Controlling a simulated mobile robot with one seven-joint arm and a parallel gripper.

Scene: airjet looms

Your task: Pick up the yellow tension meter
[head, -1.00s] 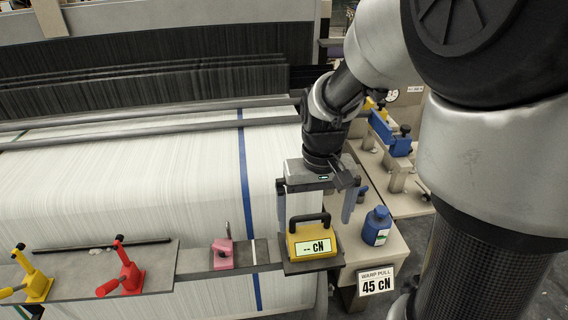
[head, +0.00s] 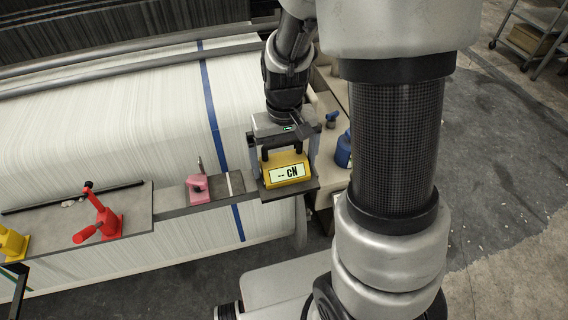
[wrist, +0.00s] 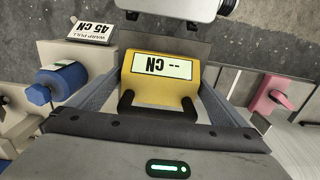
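The yellow tension meter (head: 286,171) sits on a dark plate (head: 290,191) at the right end of the grey rail. It has a black top handle and a display reading "-- cN". My gripper (head: 285,162) is directly above it, open, with one finger on each side of the meter. In the wrist view the meter (wrist: 160,77) lies between the fingertips, its handle toward the gripper body. Whether the fingers touch its sides I cannot tell.
A pink clamp (head: 197,187), a red clamp (head: 102,216) and a yellow clamp (head: 12,243) stand left along the rail. A blue bottle (wrist: 62,81) and a "WARP PULL 45 cN" sign (wrist: 90,31) are close beside the meter. White warp threads (head: 120,130) run behind.

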